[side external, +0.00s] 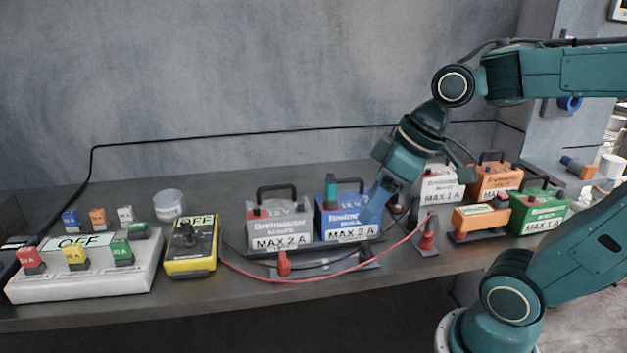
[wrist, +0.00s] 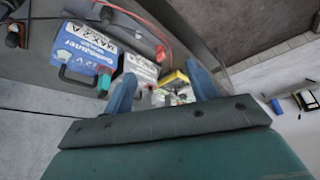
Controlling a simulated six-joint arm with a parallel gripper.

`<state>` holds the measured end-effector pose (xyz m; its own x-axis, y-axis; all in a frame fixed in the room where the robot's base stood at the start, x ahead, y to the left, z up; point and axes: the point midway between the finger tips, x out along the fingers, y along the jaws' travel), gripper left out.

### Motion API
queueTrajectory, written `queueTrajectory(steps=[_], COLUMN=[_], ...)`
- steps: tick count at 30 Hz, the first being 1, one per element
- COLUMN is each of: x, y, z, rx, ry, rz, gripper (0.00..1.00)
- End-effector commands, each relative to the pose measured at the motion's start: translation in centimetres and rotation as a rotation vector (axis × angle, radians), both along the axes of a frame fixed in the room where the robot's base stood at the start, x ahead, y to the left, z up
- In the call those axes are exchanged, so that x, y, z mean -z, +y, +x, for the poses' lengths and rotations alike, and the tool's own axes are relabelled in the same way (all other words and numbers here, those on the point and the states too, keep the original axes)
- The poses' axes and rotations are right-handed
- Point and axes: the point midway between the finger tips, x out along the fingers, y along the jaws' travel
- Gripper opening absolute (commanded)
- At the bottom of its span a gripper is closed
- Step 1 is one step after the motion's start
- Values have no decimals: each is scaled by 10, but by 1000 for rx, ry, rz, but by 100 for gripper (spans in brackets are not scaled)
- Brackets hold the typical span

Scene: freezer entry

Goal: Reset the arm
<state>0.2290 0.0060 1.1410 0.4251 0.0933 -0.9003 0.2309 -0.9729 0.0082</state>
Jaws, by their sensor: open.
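In the wrist view both blue fingers (wrist: 160,86) are spread. The blue battery (wrist: 85,50) lies left of them there, and a grey-white battery (wrist: 140,66) shows close to the left finger.
A grey battery (side external: 278,222) stands left of the blue one; white (side external: 440,184), orange (side external: 497,181) and green (side external: 540,211) batteries stand to the right. A red cable (side external: 345,271) loops along the front. A yellow OFF box (side external: 191,246) and fuse block (side external: 88,266) are left.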

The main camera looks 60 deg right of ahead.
Motion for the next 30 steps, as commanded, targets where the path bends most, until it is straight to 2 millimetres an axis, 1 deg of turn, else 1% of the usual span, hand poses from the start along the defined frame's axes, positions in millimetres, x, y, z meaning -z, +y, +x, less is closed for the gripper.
queueTrajectory(steps=[1, 6, 12, 28, 30], x=[-2, -3, -3, -3, -3], y=[2, -1, -5, -6, -6], z=[-10, -34, -49, -50, -50], rx=[30, 144, 221, 234, 234], ry=[-10, -26, -39, -40, -40], rz=[-5, -1, 11, 13, 13], gripper=[58, 58, 58, 58, 45])
